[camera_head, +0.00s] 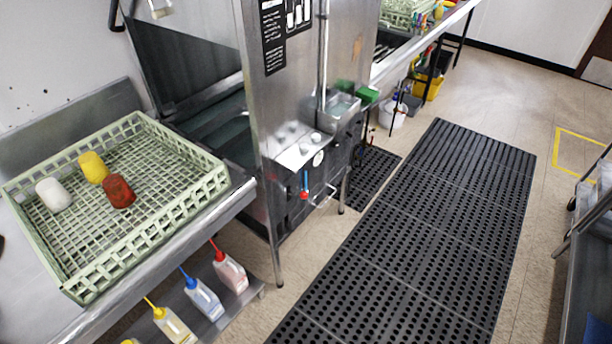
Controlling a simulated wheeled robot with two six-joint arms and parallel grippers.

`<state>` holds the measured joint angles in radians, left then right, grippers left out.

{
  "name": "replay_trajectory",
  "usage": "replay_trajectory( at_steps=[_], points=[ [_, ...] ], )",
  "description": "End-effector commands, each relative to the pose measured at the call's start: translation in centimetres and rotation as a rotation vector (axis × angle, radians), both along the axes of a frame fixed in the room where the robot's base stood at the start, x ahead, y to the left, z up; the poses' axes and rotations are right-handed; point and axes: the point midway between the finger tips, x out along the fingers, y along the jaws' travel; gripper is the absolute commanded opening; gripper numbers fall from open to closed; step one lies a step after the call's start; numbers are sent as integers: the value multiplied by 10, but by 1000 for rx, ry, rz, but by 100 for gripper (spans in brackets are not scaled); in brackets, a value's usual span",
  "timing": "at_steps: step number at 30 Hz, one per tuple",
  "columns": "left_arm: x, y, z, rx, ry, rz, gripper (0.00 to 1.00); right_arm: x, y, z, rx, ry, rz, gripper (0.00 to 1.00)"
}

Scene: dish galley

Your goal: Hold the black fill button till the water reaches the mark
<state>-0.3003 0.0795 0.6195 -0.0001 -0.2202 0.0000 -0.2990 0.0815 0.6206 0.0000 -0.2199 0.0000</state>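The steel dish machine (293,100) stands left of centre. A sloped control ledge (301,150) on its front carries several small light knobs or buttons and a round white dial (318,158). A small steel basin (341,108) on the machine's right side looks greenish inside; I cannot make out a water level or a mark. The black fill button is too small to tell from the other dark parts around the basin. Neither of my grippers is in view.
A pale green rack (148,205) with white (53,194), yellow (93,167) and red (118,191) cups sits on the left counter. Several bottles stand on the shelf below. A black floor mat (420,230) lies clear before the machine. A cart (590,230) stands at right.

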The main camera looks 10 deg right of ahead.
Motion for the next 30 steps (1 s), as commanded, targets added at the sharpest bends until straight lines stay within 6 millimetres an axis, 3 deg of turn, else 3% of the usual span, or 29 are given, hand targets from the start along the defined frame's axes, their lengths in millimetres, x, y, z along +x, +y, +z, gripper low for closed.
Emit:
replay_trajectory(
  at_steps=[4,30],
  points=[
    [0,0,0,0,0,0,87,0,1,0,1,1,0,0],
    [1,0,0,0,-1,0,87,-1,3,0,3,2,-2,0]
  ],
)
